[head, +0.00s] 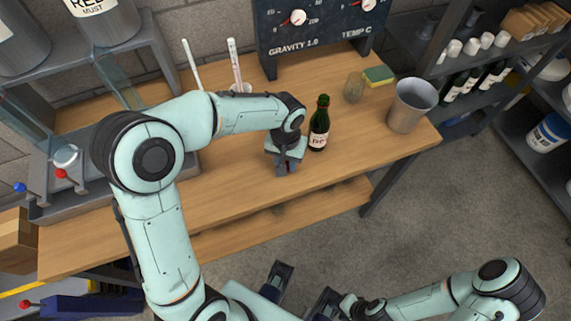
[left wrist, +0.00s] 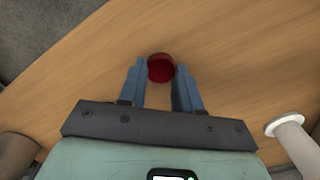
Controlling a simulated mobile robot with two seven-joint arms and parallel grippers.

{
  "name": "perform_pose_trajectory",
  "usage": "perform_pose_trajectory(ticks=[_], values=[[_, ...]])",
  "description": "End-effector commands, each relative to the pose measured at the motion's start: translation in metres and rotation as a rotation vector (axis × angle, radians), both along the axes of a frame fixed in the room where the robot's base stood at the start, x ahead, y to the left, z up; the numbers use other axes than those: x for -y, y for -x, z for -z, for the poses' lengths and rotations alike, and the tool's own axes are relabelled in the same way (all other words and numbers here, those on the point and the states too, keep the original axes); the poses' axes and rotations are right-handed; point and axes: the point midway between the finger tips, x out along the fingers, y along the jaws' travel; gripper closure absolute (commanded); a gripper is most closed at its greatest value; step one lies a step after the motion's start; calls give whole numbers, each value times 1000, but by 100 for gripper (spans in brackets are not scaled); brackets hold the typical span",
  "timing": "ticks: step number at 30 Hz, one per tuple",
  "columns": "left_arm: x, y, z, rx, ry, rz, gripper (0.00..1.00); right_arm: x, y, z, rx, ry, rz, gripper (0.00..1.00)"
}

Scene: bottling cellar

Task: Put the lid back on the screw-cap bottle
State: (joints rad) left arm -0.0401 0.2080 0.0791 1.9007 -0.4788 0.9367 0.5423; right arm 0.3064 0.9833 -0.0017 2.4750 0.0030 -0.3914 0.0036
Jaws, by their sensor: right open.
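The screw-cap bottle (head: 319,128) is dark green with a pale label. It stands upright on the wooden bench, and no red lid shows on its mouth. My left gripper (head: 286,168) is low over the bench, just left of the bottle and apart from it. In the left wrist view, the round red lid (left wrist: 160,68) sits between the fingertips of my left gripper (left wrist: 160,80), which look closed on its sides. The head view shows only a speck of red there. My right gripper (head: 302,288) is open and empty at the bottom, in front of the bench.
A glass (head: 353,87), a yellow-green sponge (head: 379,76) and a metal bucket (head: 410,106) stand right of the bottle. A gauge panel (head: 315,30) stands behind. A white holder with upright tubes (head: 236,68) is at the back. The bench front (head: 235,205) is clear.

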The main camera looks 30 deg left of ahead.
Motion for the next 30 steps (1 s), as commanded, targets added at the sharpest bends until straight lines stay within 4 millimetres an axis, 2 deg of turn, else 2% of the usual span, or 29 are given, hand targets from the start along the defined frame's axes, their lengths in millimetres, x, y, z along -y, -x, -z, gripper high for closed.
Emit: perform_pose_trajectory(ticks=[11, 17, 23, 30], values=[[0, 0, -1, 1, 0, 0, 95, 0, 0, 0, 0, 0, 0, 57], [0, -1, -13, 2, 0, 1, 95, 0, 0, -2, -2, -1, -1, 57], [0, -1, -49, 6, 1, 0, 95, 0, 1, -7, -7, -1, -1, 57], [0, -1, -121, 7, 2, 1, 95, 0, -1, -18, -6, -1, -2, 57]])
